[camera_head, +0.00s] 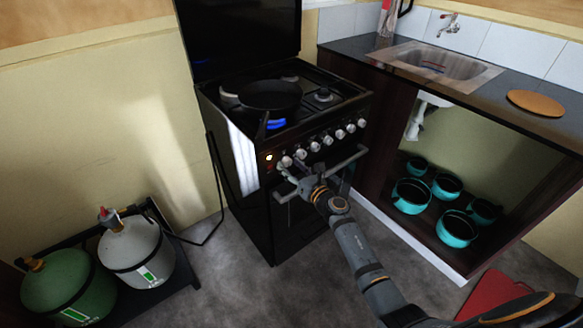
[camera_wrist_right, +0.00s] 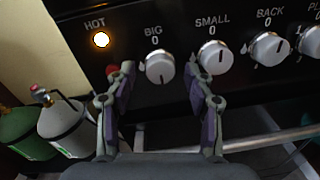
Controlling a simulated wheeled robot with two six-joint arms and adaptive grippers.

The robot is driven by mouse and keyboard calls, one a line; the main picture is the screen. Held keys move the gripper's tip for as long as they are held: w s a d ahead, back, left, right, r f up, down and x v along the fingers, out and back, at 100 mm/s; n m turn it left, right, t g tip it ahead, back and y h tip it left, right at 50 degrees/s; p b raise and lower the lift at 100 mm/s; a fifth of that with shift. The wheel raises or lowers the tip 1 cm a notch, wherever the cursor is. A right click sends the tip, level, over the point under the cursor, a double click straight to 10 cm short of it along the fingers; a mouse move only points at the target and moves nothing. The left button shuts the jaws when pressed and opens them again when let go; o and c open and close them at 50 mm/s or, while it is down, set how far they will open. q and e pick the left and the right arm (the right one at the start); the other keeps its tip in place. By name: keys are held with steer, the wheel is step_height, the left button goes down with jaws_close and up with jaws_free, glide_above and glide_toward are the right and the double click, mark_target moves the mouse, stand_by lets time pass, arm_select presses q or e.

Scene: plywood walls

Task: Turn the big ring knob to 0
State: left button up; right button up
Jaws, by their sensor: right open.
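The big ring knob (camera_wrist_right: 160,67) is a white round knob under the label BIG and a 0 on the black stove front. It is the leftmost knob in the right wrist view, and I see it in the head view (camera_head: 286,161). In the head view the gripper (camera_head: 296,177) is just in front of the stove's left knobs. My left gripper is not in view.
A lit HOT lamp (camera_wrist_right: 101,39) is left of the knob, and the SMALL knob (camera_wrist_right: 216,55) is right. A handle bar (camera_head: 350,160) runs below. A blue flame (camera_head: 276,124) burns by the black pan (camera_head: 270,95). Gas bottles (camera_head: 138,250) stand at left.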

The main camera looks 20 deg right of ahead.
jaws_close()
